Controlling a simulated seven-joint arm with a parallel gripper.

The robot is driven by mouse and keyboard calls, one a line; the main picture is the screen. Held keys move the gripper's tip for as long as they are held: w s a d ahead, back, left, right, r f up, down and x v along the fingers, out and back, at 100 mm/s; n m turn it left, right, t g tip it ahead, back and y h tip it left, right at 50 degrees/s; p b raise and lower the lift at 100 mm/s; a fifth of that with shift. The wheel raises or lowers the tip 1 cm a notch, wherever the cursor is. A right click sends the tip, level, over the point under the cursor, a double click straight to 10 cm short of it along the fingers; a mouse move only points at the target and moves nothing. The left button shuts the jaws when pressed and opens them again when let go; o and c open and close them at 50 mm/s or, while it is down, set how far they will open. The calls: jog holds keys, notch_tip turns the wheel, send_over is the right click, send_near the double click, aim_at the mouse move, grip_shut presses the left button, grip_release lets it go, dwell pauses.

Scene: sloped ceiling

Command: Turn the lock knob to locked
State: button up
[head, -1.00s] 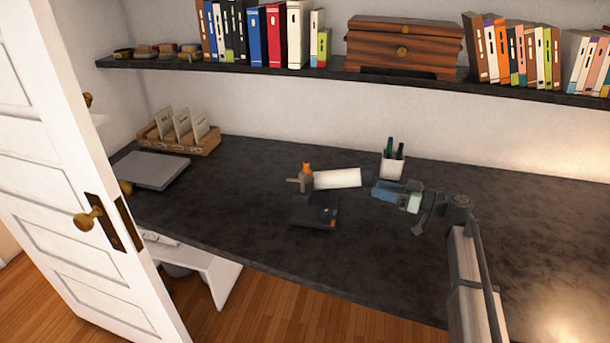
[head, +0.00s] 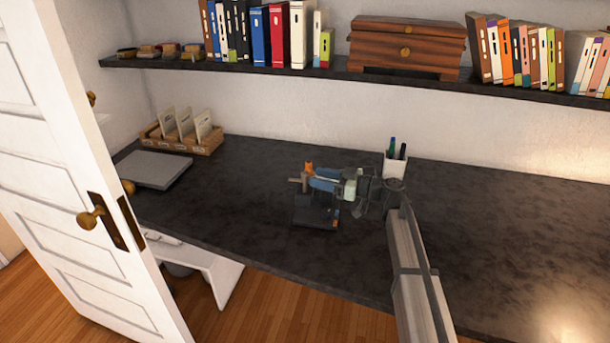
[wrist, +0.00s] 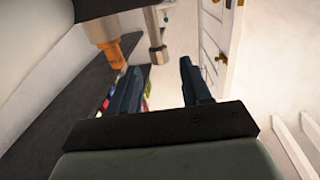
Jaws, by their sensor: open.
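A small device with a dark base (head: 312,212) stands on the dark desk. Its top has an orange part (head: 308,167) and a grey-brown T-shaped part (head: 297,181). I cannot tell for certain which part is the lock knob. My gripper (head: 313,180) is open, with its fingers pointing left, close beside the device's top. In the wrist view, the orange part (wrist: 113,56) is left of the fingers and the T-shaped part (wrist: 156,38) lies ahead of the gap between the fingertips. Nothing shows between the fingers. The device's white tube is hidden behind my gripper in the head view.
A pen cup (head: 396,165) stands behind my wrist on the right. A grey flat slab (head: 155,170) and a wooden card tray (head: 183,137) are at the back left. A shelf (head: 250,69) runs above. A white door (head: 75,200) with brass knobs stands open at left.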

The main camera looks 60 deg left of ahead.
aim_at(305, 173)
jog(key=shift+x, duration=2.65)
jog(key=shift+c, duration=0.3)
grip_shut()
